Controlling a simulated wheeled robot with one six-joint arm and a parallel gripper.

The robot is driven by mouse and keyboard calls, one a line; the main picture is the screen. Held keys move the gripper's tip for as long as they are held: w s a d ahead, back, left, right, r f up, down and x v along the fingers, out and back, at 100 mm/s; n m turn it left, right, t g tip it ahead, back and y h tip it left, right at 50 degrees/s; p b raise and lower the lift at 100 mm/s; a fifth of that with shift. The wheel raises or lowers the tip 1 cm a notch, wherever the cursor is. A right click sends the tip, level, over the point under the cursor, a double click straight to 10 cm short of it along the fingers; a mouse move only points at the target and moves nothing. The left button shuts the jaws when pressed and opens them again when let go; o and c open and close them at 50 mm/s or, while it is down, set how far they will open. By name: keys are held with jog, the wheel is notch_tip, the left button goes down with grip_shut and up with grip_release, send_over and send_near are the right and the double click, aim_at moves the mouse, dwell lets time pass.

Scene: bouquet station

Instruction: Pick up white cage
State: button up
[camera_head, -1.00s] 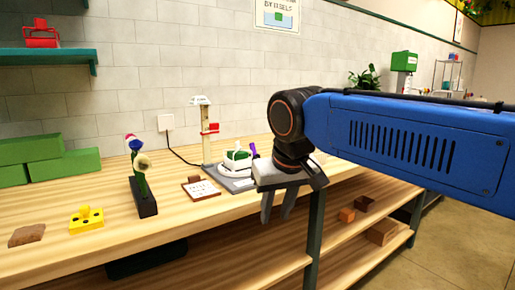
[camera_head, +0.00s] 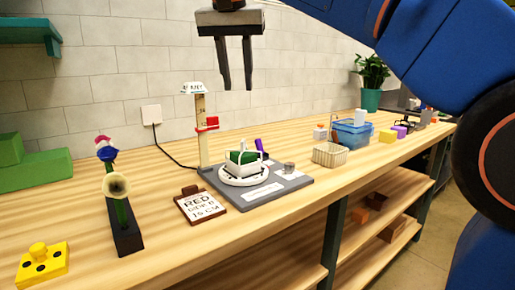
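The white cage (camera_head: 228,168) stands on a round white disc on the grey base plate (camera_head: 290,186) in the middle of the bench. It is a thin white frame around a dark green block (camera_head: 243,156). My gripper (camera_head: 236,86) is high above it, against the wall tiles, with its two dark fingers pointing down. The fingers are apart with nothing between them.
A post with a red clamp (camera_head: 207,124) rises at the plate's back left. A clipboard (camera_head: 200,205) lies in front, with a flower holder (camera_head: 124,230) to the left.

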send_near(243, 140)
jog(key=x, duration=0.2)
jog(key=shift+x, duration=3.2)
grip_shut()
